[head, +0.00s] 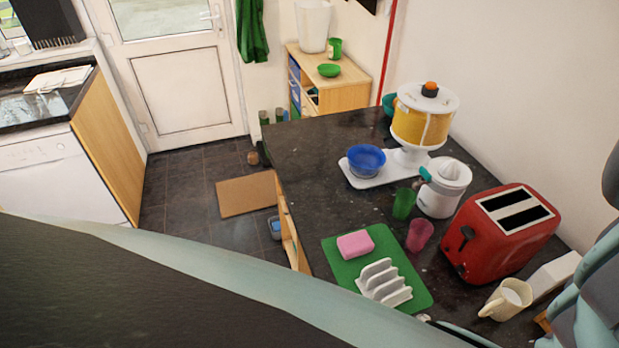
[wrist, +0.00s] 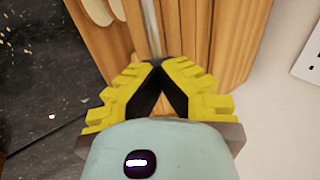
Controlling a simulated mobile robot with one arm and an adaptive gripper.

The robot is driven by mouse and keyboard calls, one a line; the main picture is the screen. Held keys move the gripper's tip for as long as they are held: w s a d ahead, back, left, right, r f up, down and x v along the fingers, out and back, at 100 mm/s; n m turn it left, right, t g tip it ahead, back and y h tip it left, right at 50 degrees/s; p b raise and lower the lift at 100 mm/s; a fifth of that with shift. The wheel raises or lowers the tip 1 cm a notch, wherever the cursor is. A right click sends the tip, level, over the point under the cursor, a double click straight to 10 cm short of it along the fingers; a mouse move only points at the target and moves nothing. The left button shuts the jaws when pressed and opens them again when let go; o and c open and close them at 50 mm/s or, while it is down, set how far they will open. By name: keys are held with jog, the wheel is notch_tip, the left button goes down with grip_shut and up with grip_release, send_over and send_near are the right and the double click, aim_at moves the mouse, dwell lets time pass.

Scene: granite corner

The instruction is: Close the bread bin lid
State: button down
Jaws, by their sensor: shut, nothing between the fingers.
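A wooden body with slat-like grooves (wrist: 230,40), likely the bread bin, fills the upper middle of the wrist view. Only part of it shows, so I cannot tell how far its lid is open. A pale upright strip runs between its wooden parts just above my fingertips. My gripper (wrist: 158,66) has yellow ribbed fingers that meet at the tips, with nothing between them. The tips are in front of the wood; I cannot tell whether they touch it. In the head view my gripper is hidden, and only a sliver of wood shows at the lower right.
The dark granite worktop (head: 310,150) carries a red toaster (head: 480,250), a cream mug (head: 505,300), a white juicer (head: 440,195), a scale with a blue bowl (head: 366,160), and a green board (head: 345,270) with a white toast rack. A white wall (wrist: 275,110) stands right of the wood.

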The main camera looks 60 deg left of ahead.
jog(key=s+f+t+b, duration=0.2)
jog(key=b, duration=0.2)
jog(key=s+a+f+t+h+b, duration=0.1)
jog(key=s+f+b, duration=0.1)
jog(key=f+b, duration=0.1)
jog(key=s+a+f+t+b, duration=0.1)
jog(key=s+f+t+b, duration=0.1)
jog(key=f+b, duration=0.1)
jog(key=shift+f+t+h+b, duration=0.1)
jog(key=shift+t+h+b, duration=0.2)
jog(key=shift+b, duration=0.55)
jog(key=shift+s+d+f+b, duration=0.1)
jog(key=shift+s+f+b, duration=0.15)
jog(key=shift+b, duration=0.4)
jog(key=f+b, duration=0.2)
jog(key=b, duration=0.1)
jog(key=shift+s, duration=0.4)
jog(key=shift+s+a+f, duration=0.1)
jog(key=shift+a+f, duration=0.15)
jog(key=shift+f, duration=0.05)
jog(key=shift+f+b, duration=0.25)
jog(key=shift+b, duration=0.05)
jog(key=c, duration=1.1)
grip_release()
jog(key=shift+r, duration=0.1)
jog(key=shift+c, duration=0.2)
jog(key=shift+o, duration=0.4)
jog(key=shift+r, duration=0.2)
